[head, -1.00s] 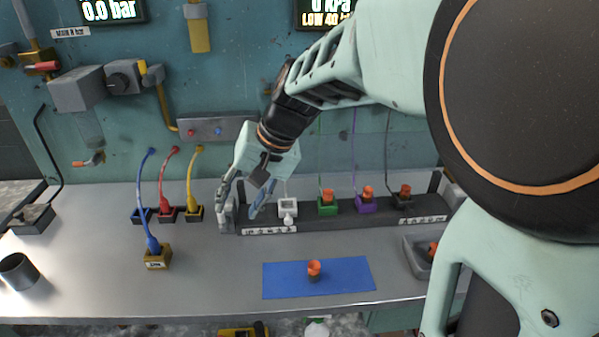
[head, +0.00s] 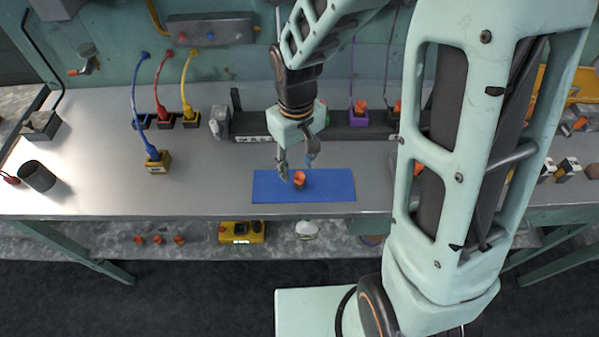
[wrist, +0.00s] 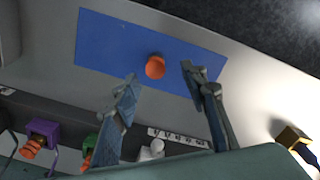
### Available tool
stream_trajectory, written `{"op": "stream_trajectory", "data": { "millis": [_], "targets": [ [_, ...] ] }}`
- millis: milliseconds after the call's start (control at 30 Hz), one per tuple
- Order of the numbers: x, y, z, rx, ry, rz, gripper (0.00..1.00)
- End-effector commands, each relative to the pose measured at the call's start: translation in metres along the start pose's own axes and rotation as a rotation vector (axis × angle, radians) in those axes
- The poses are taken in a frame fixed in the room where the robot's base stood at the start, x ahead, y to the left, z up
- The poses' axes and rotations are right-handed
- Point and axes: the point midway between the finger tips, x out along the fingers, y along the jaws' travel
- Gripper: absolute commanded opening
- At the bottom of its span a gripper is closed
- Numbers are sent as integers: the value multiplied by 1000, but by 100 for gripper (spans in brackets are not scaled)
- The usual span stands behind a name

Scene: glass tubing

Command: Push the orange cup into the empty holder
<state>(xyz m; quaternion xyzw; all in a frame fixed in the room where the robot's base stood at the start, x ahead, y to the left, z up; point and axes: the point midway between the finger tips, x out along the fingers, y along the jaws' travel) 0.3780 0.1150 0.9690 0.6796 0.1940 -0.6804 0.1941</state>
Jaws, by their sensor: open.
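The orange cup (head: 299,178), with a dark lower part, stands on the blue mat (head: 338,187). In the wrist view the orange cup (wrist: 155,67) shows round from above, on the bare blue mat (wrist: 100,45). My gripper (head: 297,169) is open above the mat, its fingers pointing down around the cup's place. In the wrist view my gripper (wrist: 158,72) has one fingertip on each side of the cup, with gaps. The dark rack (head: 345,133) is behind; my gripper hides its white holder in the head view. A white part (wrist: 152,150) of it shows in the wrist view.
The purple holder (head: 358,117) and black holder on the rack carry orange tops. A yellow block (head: 157,163) with a blue cable stands left of the mat, and a dark cylinder (head: 38,176) at far left. The table's front edge is close to the mat.

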Motion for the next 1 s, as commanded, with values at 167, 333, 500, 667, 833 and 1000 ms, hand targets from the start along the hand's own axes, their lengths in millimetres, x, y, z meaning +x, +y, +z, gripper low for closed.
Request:
{"op": "stream_trajectory", "data": {
  "millis": [167,333,500,667,833,1000],
  "targets": [
    [11,1,0,1,-1,0,40],
    [30,5,1,2,-4,-2,40],
    [51,6,1,0,-3,-1,40],
    [60,7,1,1,0,0,40],
    [60,7,0,1,0,0,40],
    [60,7,0,2,1,0,27]
  ]
}}
